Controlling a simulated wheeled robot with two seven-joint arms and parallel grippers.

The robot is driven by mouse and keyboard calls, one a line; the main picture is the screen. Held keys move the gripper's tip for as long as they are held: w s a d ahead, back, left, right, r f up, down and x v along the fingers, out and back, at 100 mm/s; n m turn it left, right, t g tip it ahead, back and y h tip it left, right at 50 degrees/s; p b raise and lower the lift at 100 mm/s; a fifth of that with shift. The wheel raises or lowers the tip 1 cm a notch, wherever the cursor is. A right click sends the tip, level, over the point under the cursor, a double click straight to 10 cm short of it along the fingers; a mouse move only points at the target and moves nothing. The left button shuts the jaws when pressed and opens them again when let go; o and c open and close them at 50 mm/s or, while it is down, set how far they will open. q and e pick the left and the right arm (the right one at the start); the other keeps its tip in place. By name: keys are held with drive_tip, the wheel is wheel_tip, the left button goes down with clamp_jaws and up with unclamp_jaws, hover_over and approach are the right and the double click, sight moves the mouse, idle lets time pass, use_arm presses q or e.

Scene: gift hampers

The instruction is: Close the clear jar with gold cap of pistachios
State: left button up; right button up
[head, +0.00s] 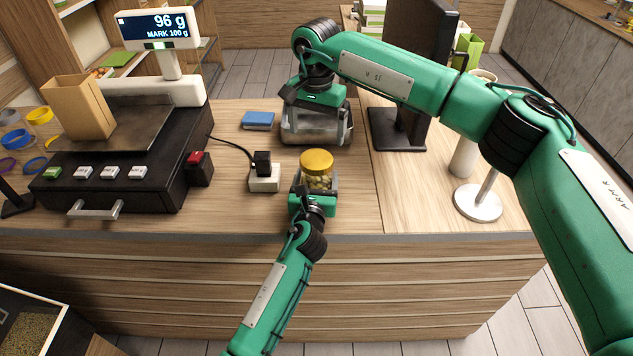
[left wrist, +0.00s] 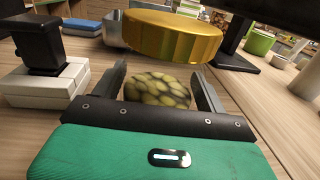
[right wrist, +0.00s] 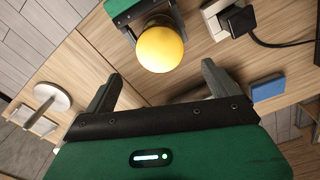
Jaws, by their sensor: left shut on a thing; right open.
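The clear jar of pistachios (head: 319,181) stands upright near the counter's front edge, with its gold cap (head: 317,160) on top. I cannot tell whether the cap is tight. My left gripper (head: 316,185) is shut around the jar's body from the front. In the left wrist view the pistachios (left wrist: 158,90) show between the fingers, below the cap (left wrist: 172,36). My right gripper (head: 317,132) is open and empty, just behind the jar. In the right wrist view the cap (right wrist: 160,48) lies beyond its fingertips, not touching them.
A black scale (head: 110,160) with a paper bag (head: 79,106) and a display reading 96 g stands left. A white block with a black plug (head: 264,179) is left of the jar. A blue box (head: 258,120) lies behind. A dark monitor stand (head: 398,130) stands right.

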sight(316, 159)
idle(0.4)
drive_tip(key=shift+f, duration=4)
